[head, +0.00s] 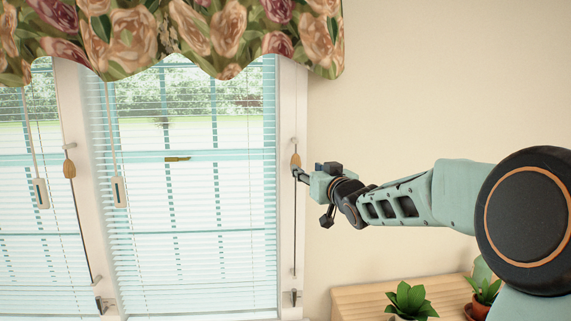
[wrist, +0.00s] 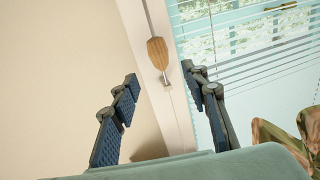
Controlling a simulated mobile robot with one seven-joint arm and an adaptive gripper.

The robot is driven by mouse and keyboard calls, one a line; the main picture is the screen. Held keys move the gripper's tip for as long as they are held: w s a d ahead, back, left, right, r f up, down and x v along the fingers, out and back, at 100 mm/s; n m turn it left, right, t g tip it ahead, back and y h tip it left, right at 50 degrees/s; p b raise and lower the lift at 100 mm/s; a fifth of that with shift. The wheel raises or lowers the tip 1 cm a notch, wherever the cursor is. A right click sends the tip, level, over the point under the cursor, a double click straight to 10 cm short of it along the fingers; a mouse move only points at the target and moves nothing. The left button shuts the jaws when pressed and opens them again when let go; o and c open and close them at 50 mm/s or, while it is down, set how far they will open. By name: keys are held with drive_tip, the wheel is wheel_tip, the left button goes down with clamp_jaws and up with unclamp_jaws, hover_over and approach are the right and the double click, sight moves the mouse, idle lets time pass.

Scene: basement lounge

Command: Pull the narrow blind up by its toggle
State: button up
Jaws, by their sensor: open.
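A wooden toggle (head: 295,160) hangs on a cord along the white window frame, right of the right-hand blind (head: 190,200). The blind is lowered, with pale blue slats. My gripper (head: 299,174) is at this toggle's lower right. In the wrist view, my gripper (wrist: 160,74) is open, and the toggle (wrist: 157,53) appears between and just beyond the fingertips; I see no contact. A second wooden toggle (head: 69,168) hangs between the two blinds. The left-hand blind (head: 22,240) is also lowered and cut off by the picture edge. I cannot tell which blind is the narrow one.
A floral valance (head: 215,35) covers the window top. White pull tags (head: 41,193) and (head: 119,192) hang on cords before the blinds. A dark cleat (head: 294,298) sits low on the frame. Potted plants (head: 411,301) stand on a wooden top (head: 350,298) at lower right.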

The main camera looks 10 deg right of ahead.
sight(298, 163)
drive_tip(key=w, duration=0.3)
drive_tip(key=w+a, duration=0.1)
drive_tip(key=w, duration=0.3)
drive_tip(key=w+a+p, duration=0.1)
drive_tip(key=w, duration=0.2)
drive_tip(key=shift+w, duration=0.3)
clamp_jaws()
